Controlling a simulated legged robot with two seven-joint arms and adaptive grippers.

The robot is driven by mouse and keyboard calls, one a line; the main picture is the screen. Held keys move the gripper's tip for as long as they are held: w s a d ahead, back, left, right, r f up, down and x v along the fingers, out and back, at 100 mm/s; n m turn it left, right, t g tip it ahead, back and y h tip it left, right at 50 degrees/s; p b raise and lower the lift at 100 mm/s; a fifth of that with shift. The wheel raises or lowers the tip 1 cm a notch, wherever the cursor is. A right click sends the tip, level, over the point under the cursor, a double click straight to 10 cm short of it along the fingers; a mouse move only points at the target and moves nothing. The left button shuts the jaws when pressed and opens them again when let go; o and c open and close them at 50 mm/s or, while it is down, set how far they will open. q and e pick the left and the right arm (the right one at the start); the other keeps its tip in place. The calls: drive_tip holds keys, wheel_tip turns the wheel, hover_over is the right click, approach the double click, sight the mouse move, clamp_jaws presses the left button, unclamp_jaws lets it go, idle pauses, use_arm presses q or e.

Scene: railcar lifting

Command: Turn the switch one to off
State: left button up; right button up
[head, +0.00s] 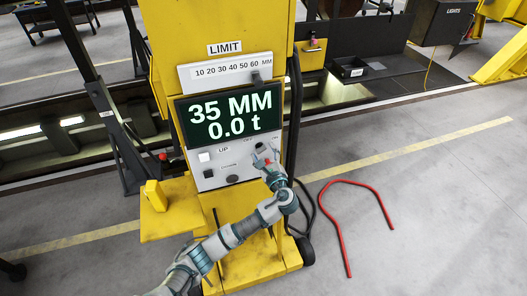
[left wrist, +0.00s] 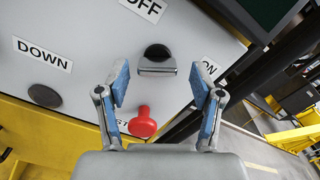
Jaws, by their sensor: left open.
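The yellow lifting column (head: 225,50) carries a grey control panel (head: 213,172). In the left wrist view the switch, a black knob with a grey bar (left wrist: 157,62), sits between an OFF label (left wrist: 145,8) and an ON label (left wrist: 208,69). My left gripper (left wrist: 160,78) is open, its two blue-padded fingers on either side of the switch's front; I cannot tell whether they touch it. In the head view my left gripper (head: 266,155) is at the panel's right side and partly covers the switch area. My right gripper is not in view.
A red mushroom button (left wrist: 143,122) and a black DOWN button (left wrist: 44,95) are near the switch. The display (head: 230,117) reads 35 MM and 0.0 t. A yellow shelf (head: 172,215) juts out left. A bent red bar (head: 357,185) lies on the floor right.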

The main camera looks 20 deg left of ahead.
use_arm(q)
drive_tip(key=shift+w+a, duration=0.2)
drive_tip(key=shift+a, duration=0.1)
drive_tip(key=shift+a, duration=0.1)
drive_tip(key=c, duration=1.1)
drive_tip(key=shift+c, duration=0.2)
